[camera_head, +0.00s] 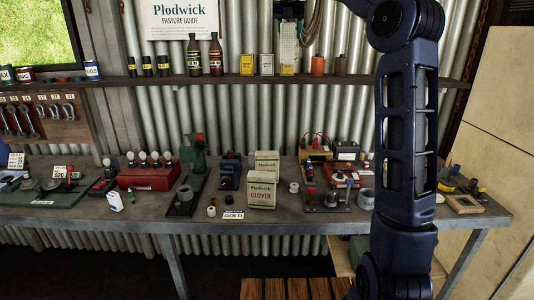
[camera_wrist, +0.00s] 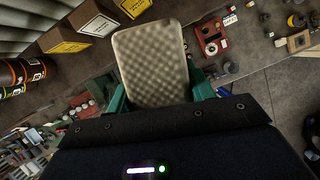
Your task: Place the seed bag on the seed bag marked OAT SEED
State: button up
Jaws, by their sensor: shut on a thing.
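My gripper (camera_wrist: 160,95) has green fingers on both sides of a beige, dimpled bag (camera_wrist: 150,55) and is shut on it. In the head view my gripper (camera_head: 290,14) is at the top, with a pale upright thing below it, likely this bag (camera_head: 288,50), in front of the wall by the shelf. Its label is not readable. On the bench stands a cream and green Plodwick bag marked CLOVER (camera_head: 262,190). A second Plodwick bag (camera_head: 267,160) stands close behind it, its lower label hidden. I cannot read OAT SEED anywhere.
The shelf (camera_head: 210,80) carries bottles and yellow boxes (camera_head: 247,64) near the held bag. The bench (camera_head: 250,225) is crowded: a blue device (camera_head: 230,170) left of the bags, a white roll (camera_head: 293,187) right, a GOLD sign (camera_head: 233,215) in front.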

jog(key=s+a+n+y, duration=0.1)
jog(key=s+a+n, duration=0.2)
jog(key=a, duration=0.6)
notch_tip(320, 180, down, 38)
jog(key=shift+w+d+r, duration=0.15)
jog(key=shift+w, duration=0.1)
dwell(0.4)
jog(key=o, duration=1.4)
jog(key=v, duration=1.2)
jog(key=shift+s, duration=0.2)
